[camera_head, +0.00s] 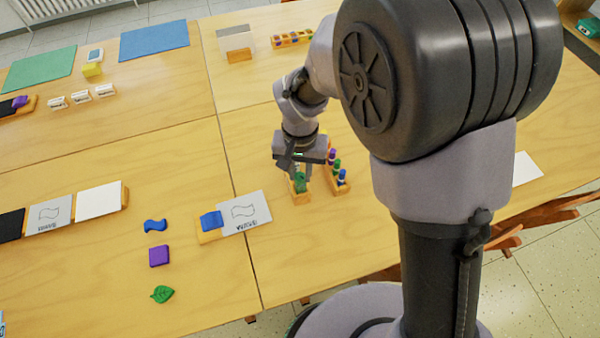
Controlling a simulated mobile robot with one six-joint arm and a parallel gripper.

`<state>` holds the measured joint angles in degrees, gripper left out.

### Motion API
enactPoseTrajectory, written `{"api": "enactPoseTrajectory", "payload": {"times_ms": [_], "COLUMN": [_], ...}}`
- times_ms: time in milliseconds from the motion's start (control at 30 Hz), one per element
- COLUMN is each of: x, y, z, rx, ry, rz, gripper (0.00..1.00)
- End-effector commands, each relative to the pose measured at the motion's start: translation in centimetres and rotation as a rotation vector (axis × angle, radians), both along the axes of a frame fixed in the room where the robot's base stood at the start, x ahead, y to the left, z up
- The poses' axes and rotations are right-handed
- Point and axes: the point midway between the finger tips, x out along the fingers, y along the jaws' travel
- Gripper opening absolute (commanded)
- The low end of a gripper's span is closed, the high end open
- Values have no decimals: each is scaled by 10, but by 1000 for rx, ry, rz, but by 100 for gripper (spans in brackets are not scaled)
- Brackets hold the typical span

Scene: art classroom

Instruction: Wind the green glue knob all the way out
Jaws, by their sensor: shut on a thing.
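A green glue piece (299,184) stands in a small wooden holder (301,199) near the middle of the table. My gripper (299,174) is directly above that holder, pointing down, and is shut on the green glue knob. The fingers and wrist hide most of the knob and the back of the holder, so how far the knob is wound cannot be told.
A wooden rack (343,191) with purple, green and blue pieces stands close to the right of my gripper. A card with a wave drawing (245,212) and a blue stamp (211,220) lie to the left. The table front of the holder is clear.

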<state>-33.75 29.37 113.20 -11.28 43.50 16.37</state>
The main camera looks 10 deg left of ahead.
Motion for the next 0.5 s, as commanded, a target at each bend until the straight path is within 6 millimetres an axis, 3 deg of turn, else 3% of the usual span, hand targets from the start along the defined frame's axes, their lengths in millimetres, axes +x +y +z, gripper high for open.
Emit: {"api": "enactPoseTrajectory", "payload": {"times_ms": [500], "x": [0], "y": [0], "z": [-1], "rx": [0], "ry": [0], "rz": [-37], "gripper": [7]}}
